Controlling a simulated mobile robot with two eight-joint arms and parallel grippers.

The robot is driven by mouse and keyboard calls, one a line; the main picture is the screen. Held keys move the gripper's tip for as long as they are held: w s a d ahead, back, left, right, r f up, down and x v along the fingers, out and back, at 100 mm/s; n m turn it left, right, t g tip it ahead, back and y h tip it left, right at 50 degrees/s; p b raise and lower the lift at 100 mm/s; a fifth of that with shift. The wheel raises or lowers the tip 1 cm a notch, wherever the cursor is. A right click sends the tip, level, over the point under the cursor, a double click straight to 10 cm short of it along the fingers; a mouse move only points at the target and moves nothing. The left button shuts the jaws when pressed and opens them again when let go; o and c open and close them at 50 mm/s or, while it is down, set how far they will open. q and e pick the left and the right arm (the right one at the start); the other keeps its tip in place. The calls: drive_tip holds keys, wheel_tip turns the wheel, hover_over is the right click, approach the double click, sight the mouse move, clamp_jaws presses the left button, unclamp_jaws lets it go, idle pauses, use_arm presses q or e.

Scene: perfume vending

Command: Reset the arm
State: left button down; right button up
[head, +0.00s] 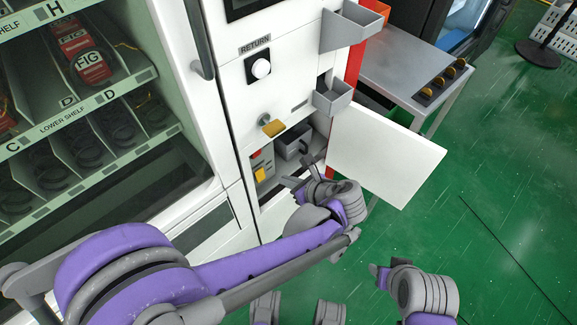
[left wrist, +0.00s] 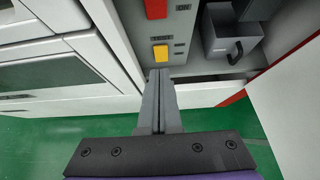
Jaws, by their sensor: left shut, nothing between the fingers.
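My left arm reaches across the head view to the open compartment of the white vending machine (head: 219,105). My left gripper (head: 292,183) is in front of the compartment opening, with its fingers shut and empty. In the left wrist view its closed fingers (left wrist: 161,74) point at the panel just below a yellow switch (left wrist: 161,53). A red switch (left wrist: 156,8) sits above the yellow one. The panel also shows in the head view (head: 262,165). My right gripper (head: 378,275) is at the lower right, away from the machine; its finger opening is unclear.
The white compartment door (head: 385,155) stands open to the right of my left gripper. A grey drawer box (head: 292,143) is inside the compartment. Grey trays (head: 332,98) stick out above. A grey table (head: 400,65) stands behind. The green floor (head: 490,190) at right is clear.

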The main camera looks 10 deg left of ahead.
use_arm(q)
drive_tip(key=s+a+n+g+h, duration=0.1)
drive_tip(key=s+a+n+h, duration=0.35)
drive_tip(key=s+n, duration=0.65)
drive_tip(key=s+a+n+g+h, duration=0.1)
drive_tip(key=s+a+n+h, duration=0.45)
drive_tip(key=n, duration=0.85)
wheel_tip(320, 180, up, 20)
drive_tip(key=t+y+p, duration=0.1)
drive_tip(key=p, duration=1.7)
drive_tip(key=shift+s+d+f+n+y, duration=0.15)
drive_tip(key=shift+n+y, duration=0.15)
drive_tip(key=shift+y, duration=0.1)
use_arm(e)
wheel_tip(320, 180, up, 21)
drive_tip(key=w, duration=0.1)
drive_tip(key=shift+w+f+t, duration=0.2)
drive_tip(key=shift+w+t, duration=0.2)
use_arm(q)
drive_tip(key=shift+s, duration=0.1)
use_arm(e)
drive_tip(key=shift+s, duration=0.1)
